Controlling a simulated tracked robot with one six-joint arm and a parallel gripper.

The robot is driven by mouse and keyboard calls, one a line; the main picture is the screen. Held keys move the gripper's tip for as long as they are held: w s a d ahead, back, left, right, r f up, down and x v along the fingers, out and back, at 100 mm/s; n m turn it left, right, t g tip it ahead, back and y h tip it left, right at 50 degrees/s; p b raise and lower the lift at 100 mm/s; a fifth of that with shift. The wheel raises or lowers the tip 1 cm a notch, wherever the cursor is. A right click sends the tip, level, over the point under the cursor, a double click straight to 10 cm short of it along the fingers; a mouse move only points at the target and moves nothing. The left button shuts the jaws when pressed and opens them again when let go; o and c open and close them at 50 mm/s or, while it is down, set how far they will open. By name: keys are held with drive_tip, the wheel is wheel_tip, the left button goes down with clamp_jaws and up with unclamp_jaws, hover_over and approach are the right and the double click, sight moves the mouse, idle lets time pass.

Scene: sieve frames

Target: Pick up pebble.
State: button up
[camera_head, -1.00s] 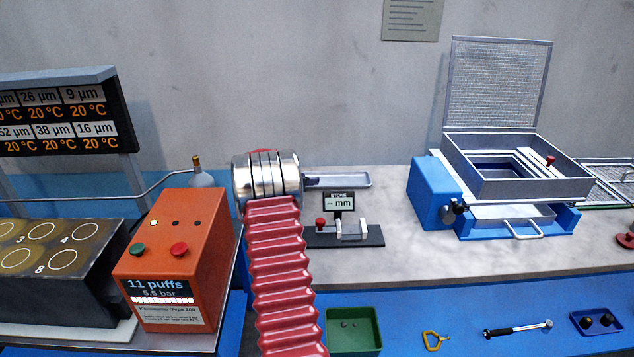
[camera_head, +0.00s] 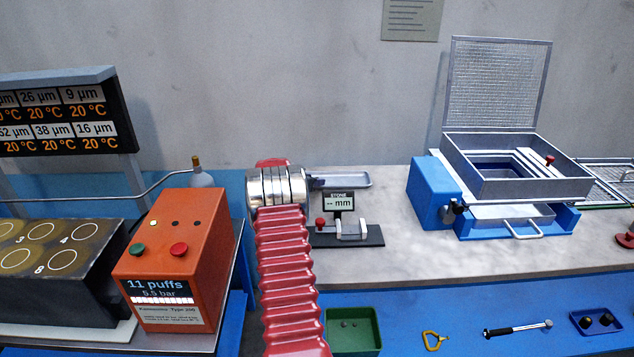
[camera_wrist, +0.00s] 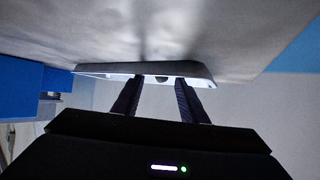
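A shallow metal tray (camera_head: 352,181) sits on the counter at the back wall. It also shows ahead of my fingers in the wrist view (camera_wrist: 203,71). A small dark spot (camera_wrist: 162,79), perhaps the pebble, lies at the tray between the fingertips' lines; it is too small to be sure. My gripper (camera_wrist: 159,83) is open, with two dark fingers apart and nothing seen between them. In the head view my gripper (camera_head: 316,183) is at the tray's left end, mostly hidden by my wrist. Small pebbles (camera_head: 345,324) also lie in a green bin (camera_head: 366,347).
A stone gauge (camera_head: 339,203) reading "-- mm" stands just below the tray. A blue sieve machine (camera_head: 428,190) with an open mesh lid is to the right. An orange box (camera_head: 170,262) is at left. A yellow-handled tool (camera_head: 434,340) and hammer (camera_head: 517,328) lie in front.

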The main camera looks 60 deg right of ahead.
drive_tip(key=shift+d+f, duration=0.2)
drive_tip(key=shift+d, duration=0.1)
idle(0.4)
clamp_jaws()
idle(0.4)
